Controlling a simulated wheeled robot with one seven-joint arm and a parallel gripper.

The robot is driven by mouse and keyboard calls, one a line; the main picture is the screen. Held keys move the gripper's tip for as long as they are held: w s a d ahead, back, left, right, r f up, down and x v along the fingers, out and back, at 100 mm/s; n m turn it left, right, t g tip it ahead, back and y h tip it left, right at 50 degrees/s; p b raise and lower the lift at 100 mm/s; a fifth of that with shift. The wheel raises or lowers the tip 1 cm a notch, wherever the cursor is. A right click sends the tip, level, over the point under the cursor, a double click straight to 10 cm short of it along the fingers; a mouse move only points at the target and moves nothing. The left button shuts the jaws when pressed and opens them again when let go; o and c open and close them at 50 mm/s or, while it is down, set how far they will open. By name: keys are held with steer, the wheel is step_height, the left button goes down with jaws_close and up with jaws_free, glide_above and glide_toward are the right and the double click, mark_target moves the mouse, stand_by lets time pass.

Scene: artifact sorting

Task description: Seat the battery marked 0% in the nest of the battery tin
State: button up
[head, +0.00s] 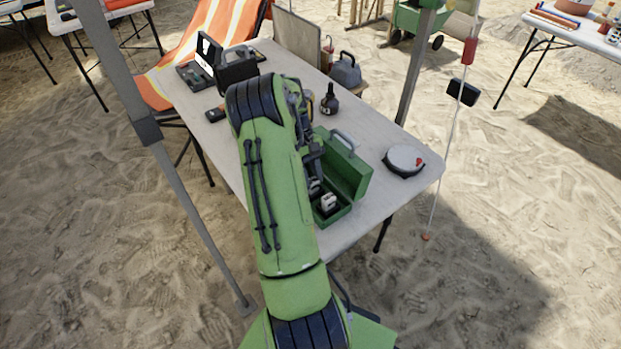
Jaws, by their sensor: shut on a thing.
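The green battery tin (357,178) stands on the table with its lid raised. White-and-dark blocks that look like batteries show at its open box; one (328,204) is inside it. My gripper (314,180) is mostly hidden behind my green arm, and its dark parts reach down over the left side of the tin. It is shut on a small pale-and-dark block that looks like a battery (315,187). The charge marks are too small to read. The nest and the fit of the held battery are hidden or too small to tell.
A round grey device (404,160) with a red knob lies right of the tin. An open dark case (237,68) is at the far left. The table front right of the tin is clear.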

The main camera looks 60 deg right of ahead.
steer(key=o, duration=1)
steer(key=shift+o, duration=0.2)
